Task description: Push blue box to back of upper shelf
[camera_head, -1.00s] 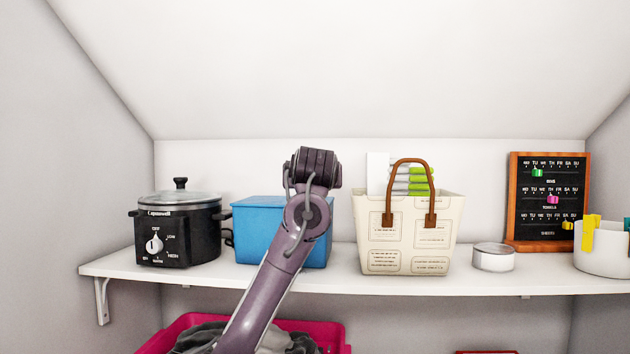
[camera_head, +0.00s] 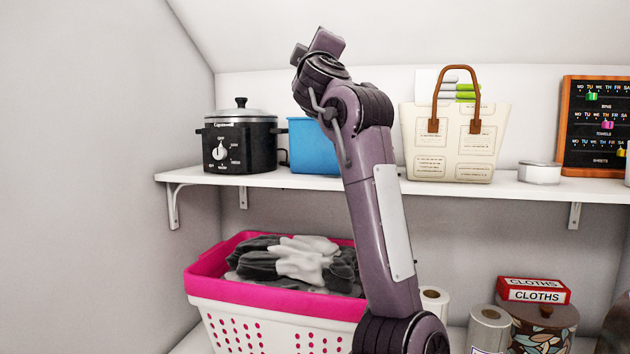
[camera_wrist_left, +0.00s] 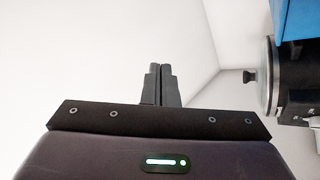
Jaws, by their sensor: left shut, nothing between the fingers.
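The blue box (camera_head: 313,150) sits upright on the upper white shelf (camera_head: 240,180), between the slow cooker and the cream bag. My arm hides its right part in the head view. Its edge also shows at the top right of the left wrist view (camera_wrist_left: 299,20). My left gripper (camera_head: 318,43) is raised above the box, against the sloped ceiling in the head view. In the left wrist view its two fingers (camera_wrist_left: 160,84) are together with nothing between them. The gripper appears clear of the box. My right gripper is in neither current view.
The black slow cooker (camera_head: 240,141) stands left of the box, close to it. The cream bag (camera_head: 455,150) with brown handles stands to the right, then a white tin (camera_head: 540,173) and a framed board (camera_head: 597,125). A pink-rimmed laundry basket (camera_head: 215,285) is below the shelf.

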